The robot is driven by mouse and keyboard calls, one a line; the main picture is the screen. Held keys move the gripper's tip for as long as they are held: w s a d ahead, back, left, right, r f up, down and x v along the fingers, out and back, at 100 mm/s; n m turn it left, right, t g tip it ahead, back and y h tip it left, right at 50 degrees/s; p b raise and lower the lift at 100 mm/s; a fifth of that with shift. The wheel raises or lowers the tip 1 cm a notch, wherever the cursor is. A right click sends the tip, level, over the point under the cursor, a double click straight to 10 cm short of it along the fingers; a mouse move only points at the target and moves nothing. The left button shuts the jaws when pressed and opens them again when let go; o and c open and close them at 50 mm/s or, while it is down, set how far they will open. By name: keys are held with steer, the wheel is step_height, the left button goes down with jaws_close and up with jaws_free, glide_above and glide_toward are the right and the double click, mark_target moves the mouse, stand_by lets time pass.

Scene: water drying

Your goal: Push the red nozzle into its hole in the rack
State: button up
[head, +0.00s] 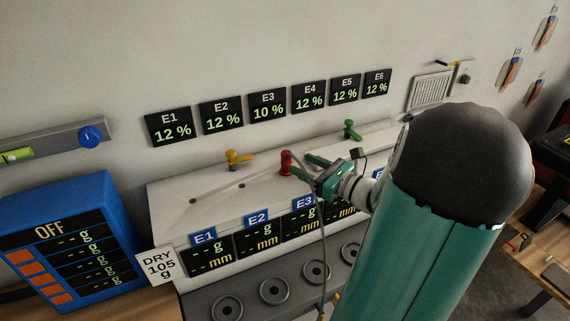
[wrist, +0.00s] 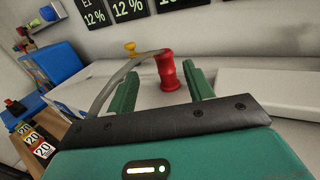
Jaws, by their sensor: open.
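The red nozzle (head: 286,162) stands on the white sloped top of the rack (head: 170,207), and a grey hose shows beside it. In the wrist view the red nozzle (wrist: 167,72) is upright, between and beyond my two green fingers. My gripper (head: 311,167) is open, with its fingertips close to the nozzle on its right side in the head view. In the wrist view my gripper (wrist: 160,85) shows a gap on both sides of the nozzle. The nozzle's lower end and any hole under it are hidden.
A yellow nozzle (head: 238,159) stands left of the red one and a green nozzle (head: 352,130) right of it. Empty dark holes show in the white top at left. A blue scale box (head: 72,240) stands at the left. Displays line the rack's front.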

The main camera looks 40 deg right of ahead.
mark_target(282, 153)
steer(key=w, duration=0.9)
steer(key=shift+a+f, duration=0.1)
steer(key=shift+a, duration=0.3)
steer(key=c, duration=1.1)
steer(key=shift+o, duration=0.2)
